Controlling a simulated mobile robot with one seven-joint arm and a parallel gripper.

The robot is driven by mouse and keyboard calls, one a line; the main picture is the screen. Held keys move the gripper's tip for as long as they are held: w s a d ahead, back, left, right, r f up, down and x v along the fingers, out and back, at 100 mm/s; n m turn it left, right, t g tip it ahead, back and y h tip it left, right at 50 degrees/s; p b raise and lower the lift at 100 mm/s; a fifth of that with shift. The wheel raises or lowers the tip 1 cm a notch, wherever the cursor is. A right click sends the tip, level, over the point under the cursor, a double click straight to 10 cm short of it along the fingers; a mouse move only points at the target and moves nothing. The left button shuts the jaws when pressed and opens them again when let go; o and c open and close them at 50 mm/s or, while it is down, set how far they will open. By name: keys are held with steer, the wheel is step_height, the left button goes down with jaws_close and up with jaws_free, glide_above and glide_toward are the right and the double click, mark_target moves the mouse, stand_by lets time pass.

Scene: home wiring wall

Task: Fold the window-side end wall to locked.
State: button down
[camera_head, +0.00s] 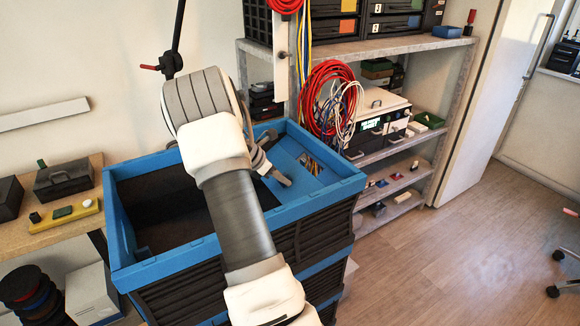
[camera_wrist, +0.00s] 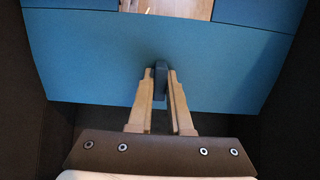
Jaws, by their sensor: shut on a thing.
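A blue folding crate (camera_head: 180,258) with black ribbed sides stands in front of me. Its blue end wall (camera_head: 293,158) on the right side has a cut-out hand hole. In the wrist view the blue panel (camera_wrist: 215,65) fills most of the picture, with the opening at its top. My gripper (camera_head: 277,177) is at this wall, inside the crate's rim. In the wrist view my gripper (camera_wrist: 161,76) is shut on a small dark blue tab (camera_wrist: 160,68) standing out from the panel. My arm hides part of the crate.
A grey shelf (camera_head: 400,147) with coiled red cables (camera_head: 328,85) and devices stands close behind the crate. A wooden bench (camera_head: 60,228) with boxes is at the left. The floor (camera_head: 455,240) at the right is free, apart from chair castors at the edge.

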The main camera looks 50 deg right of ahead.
mark_target(294, 187)
steer(key=shift+f, duration=0.15)
steer(key=shift+b+x, duration=0.4)
steer(key=shift+x, duration=0.55)
steer(key=shift+f, duration=0.2)
steer(key=shift+s+d+f, duration=0.1)
steer(key=shift+d+f, duration=0.1)
steer(key=shift+f, duration=0.1)
steer(key=shift+s+d+f+b, duration=0.1)
steer(key=shift+d+f+b, duration=0.2)
steer(key=shift+d+f, duration=0.2)
stand_by(0.3)
steer(key=shift+x, duration=0.85)
steer(key=shift+s+d, duration=0.1)
steer(key=shift+d, duration=0.05)
